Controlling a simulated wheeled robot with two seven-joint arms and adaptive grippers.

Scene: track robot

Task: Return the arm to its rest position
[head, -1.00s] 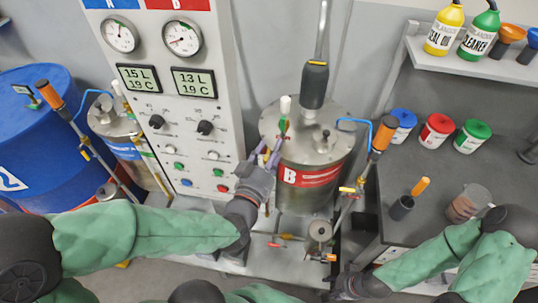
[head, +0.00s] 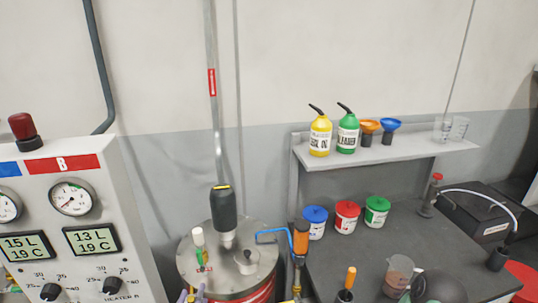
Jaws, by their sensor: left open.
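The rest of my left arm is below the picture. A dark rounded part of my right arm (head: 437,288) shows at the bottom right. My right gripper is out of view.
A control panel (head: 70,225) with gauges stands at the left. A grey bench (head: 375,245) at the right holds blue, red and green lidded jars (head: 346,217). A shelf (head: 385,150) above holds yellow and green bottles (head: 347,130) and funnels. An orange-handled tool (head: 301,238) stands beside the tank.

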